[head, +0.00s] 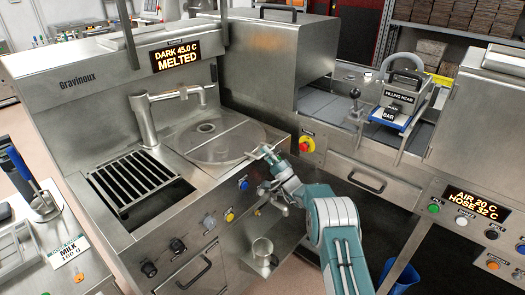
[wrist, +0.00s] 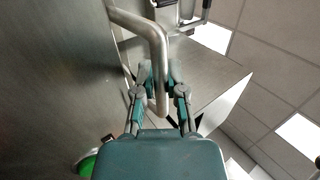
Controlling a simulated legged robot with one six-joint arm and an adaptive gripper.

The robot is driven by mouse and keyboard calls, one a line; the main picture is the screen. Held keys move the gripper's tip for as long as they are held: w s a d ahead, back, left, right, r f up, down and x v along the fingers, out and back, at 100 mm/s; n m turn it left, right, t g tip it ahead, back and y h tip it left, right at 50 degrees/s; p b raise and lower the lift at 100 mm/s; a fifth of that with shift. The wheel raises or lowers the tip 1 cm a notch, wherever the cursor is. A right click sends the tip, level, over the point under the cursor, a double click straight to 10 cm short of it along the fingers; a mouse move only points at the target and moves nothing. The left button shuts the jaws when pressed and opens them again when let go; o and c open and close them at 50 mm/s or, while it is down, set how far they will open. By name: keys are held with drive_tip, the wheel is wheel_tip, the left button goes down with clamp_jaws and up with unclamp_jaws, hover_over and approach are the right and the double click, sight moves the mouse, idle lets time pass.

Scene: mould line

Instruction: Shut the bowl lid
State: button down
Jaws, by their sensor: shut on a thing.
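The bowl lid (head: 222,147) is a round steel cover on the machine top, with a straight seam across it and a small round fitting behind the seam. It looks flat over the bowl; the bowl's inside is hidden. My gripper (head: 268,156) is at the lid's front right edge. In the wrist view my gripper (wrist: 160,76) has its fingers on both sides of a bent steel bar handle (wrist: 157,45), shut on it. The handle is too small in the head view to tell its exact shape.
A steel spout (head: 146,118) stands behind left of the lid, beside a slotted drain grate (head: 135,178). A red emergency button (head: 306,144) is close right of my gripper. The filling head (head: 397,96) is farther right.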

drive_tip(key=shift+s+d+f, duration=0.1)
drive_tip(key=shift+d+f, duration=0.15)
drive_tip(key=shift+f, duration=0.4)
drive_tip(key=c, duration=0.7)
unclamp_jaws()
drive_tip(key=shift+h, duration=0.3)
drive_tip(key=shift+a+r, duration=0.15)
drive_tip(key=shift+r, duration=0.05)
drive_tip(key=v, duration=0.8)
drive_tip(key=shift+f, duration=0.15)
